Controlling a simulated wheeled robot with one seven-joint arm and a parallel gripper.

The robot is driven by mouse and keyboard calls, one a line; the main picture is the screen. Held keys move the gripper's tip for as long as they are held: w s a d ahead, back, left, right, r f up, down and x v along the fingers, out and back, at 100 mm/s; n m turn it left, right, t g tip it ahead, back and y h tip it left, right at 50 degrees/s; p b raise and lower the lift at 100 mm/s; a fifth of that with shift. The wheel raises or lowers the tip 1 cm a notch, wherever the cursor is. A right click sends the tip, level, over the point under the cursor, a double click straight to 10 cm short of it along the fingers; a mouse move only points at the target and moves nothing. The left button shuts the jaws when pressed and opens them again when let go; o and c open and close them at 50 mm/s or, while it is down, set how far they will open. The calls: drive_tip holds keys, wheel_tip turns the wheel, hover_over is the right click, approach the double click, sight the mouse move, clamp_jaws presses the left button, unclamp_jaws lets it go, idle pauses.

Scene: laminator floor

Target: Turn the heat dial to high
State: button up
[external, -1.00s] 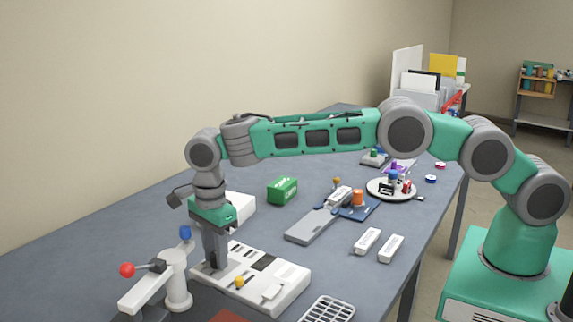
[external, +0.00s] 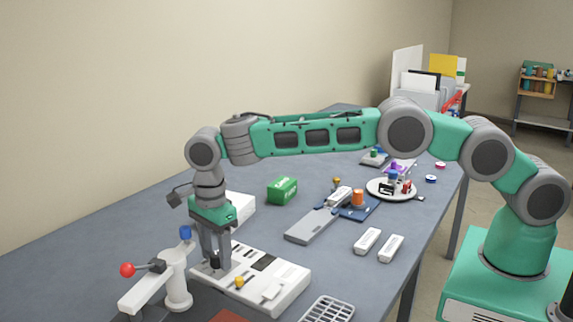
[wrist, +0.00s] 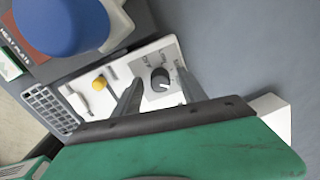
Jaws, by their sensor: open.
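The heat dial (wrist: 160,79) is a dark round knob on a white control panel (wrist: 115,80), with small printed marks around it. In the external view the dial (external: 214,262) shows as a dark knob under my gripper (external: 214,258), at the left end of the white panel (external: 285,290). In the wrist view my gripper (wrist: 156,92) is open, with one finger on each side of the dial. A gap shows between the fingers and the dial. I cannot tell how far down the fingertips reach beside it. A yellow knob (wrist: 99,83) sits on the same panel.
A press with a red-tipped lever (external: 127,270) and a blue knob (external: 186,233) stands close left of the panel. A grey rack (external: 328,309) lies in front. A green box (external: 282,190) and white sticks (external: 367,241) lie further back. Bare table surrounds the box.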

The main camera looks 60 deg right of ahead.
wheel_tip(320, 180, up, 8)
drive_tip(key=shift+f+b, duration=0.15)
drive_tip(key=shift+b, duration=0.25)
drive_tip(key=shift+m+t, duration=0.3)
drive_tip(key=shift+m, duration=0.1)
drive_tip(key=d+r, duration=0.1)
drive_tip(key=w+d+r, duration=0.2)
drive_tip(key=d, duration=0.1)
drive_tip(key=shift+w+r, duration=0.25)
drive_tip(key=shift+r, duration=0.1)
drive_tip(key=d+r, duration=0.3)
drive_tip(key=d, duration=0.2)
drive_tip(key=n+y, duration=0.4)
drive_tip(key=n, duration=3.2)
approach(216, 255)
drive_tip(key=f, duration=0.2)
drive_tip(key=shift+t, duration=0.3)
drive_tip(key=p+x, duration=0.1)
drive_tip(key=x, duration=0.6)
drive_tip(key=shift+s+a+p, duration=0.1)
drive_tip(key=shift+a+p, duration=0.05)
drive_tip(key=shift+p, duration=0.2)
